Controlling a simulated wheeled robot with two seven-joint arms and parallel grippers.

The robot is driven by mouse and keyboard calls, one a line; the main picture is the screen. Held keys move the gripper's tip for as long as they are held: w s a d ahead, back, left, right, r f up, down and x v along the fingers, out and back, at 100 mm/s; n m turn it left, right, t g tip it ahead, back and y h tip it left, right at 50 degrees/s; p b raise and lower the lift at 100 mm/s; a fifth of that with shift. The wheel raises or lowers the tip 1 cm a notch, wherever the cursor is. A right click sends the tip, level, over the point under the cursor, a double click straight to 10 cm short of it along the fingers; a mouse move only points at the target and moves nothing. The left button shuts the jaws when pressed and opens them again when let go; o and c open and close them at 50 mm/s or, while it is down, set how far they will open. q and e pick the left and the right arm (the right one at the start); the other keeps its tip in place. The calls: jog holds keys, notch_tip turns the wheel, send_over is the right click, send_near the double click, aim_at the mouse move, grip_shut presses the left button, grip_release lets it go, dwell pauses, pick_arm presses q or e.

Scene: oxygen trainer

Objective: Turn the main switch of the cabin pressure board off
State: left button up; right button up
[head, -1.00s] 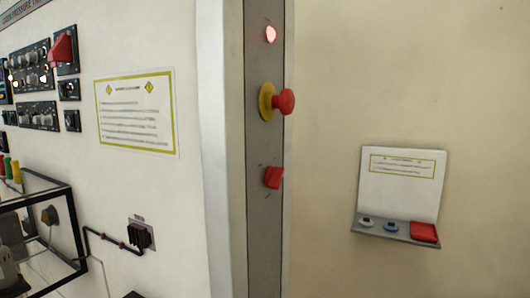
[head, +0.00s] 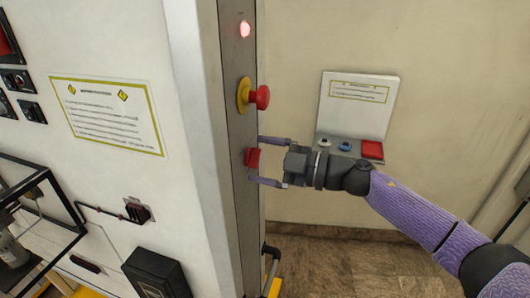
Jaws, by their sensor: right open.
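The cabin pressure board (head: 190,130) has a grey side strip (head: 236,205) with controls in a column. A red switch knob (head: 252,158) sits low on this strip; I take it for the main switch. Above it are a red mushroom button on a yellow collar (head: 256,96) and a lit red lamp (head: 245,29). My right gripper (head: 262,161) comes in from the right, open, with one finger above the red knob and one below it. I cannot tell whether the fingers touch it. My left gripper is not in view.
A wall panel (head: 362,97) with small buttons and a red square tray (head: 372,149) is behind my right wrist. A black box (head: 156,275) stands low on the board's front. A dark handle (head: 271,263) is below the strip. Tiled floor (head: 345,265) lies open at lower right.

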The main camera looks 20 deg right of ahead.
grip_shut()
dwell(0.4)
jog(key=shift+f+n+b, duration=0.15)
jog(key=shift+n+b, duration=4.1)
jog(key=shift+n, duration=4.75)
